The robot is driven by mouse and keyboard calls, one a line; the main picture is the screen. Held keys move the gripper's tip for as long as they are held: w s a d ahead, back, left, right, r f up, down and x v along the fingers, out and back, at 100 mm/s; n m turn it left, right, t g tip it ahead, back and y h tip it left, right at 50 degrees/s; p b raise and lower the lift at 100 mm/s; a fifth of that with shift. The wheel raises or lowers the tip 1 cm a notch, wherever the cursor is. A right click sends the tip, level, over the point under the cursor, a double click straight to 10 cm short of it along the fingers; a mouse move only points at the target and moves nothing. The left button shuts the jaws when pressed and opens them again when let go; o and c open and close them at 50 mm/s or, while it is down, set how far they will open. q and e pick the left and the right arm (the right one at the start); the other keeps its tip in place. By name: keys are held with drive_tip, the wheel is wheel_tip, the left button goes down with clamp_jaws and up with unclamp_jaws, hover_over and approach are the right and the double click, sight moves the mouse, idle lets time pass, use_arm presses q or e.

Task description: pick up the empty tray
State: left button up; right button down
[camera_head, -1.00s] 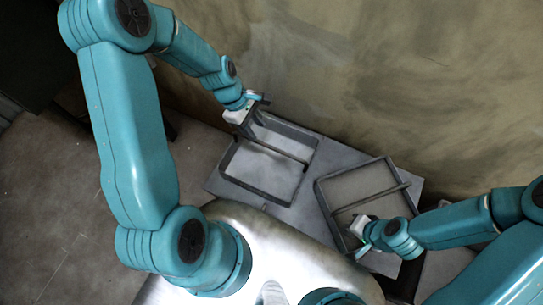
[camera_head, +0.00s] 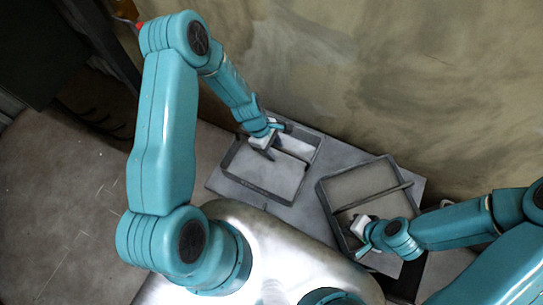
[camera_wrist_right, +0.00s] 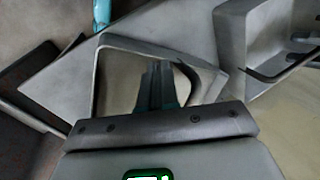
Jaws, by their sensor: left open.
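Two grey rectangular trays with raised rims and a bar across each lie on a grey table. The left tray (camera_head: 243,182) shows a pale bare floor. The right tray (camera_head: 331,206) also shows nothing lying in it. My left gripper (camera_head: 268,153) is open over the far part of the left tray, by its bar; whether it touches cannot be told. My right gripper (camera_head: 359,229) is at the near part of the right tray. In the right wrist view its fingers (camera_wrist_right: 158,86) point into a tray frame; their grip cannot be told.
The grey table (camera_head: 340,150) has narrow bare strips around the trays. A mottled wall (camera_head: 400,80) rises close behind it. Brown floor (camera_head: 60,200) is open at the left.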

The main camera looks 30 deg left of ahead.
use_arm(q)
clamp_jaws()
idle(1.4)
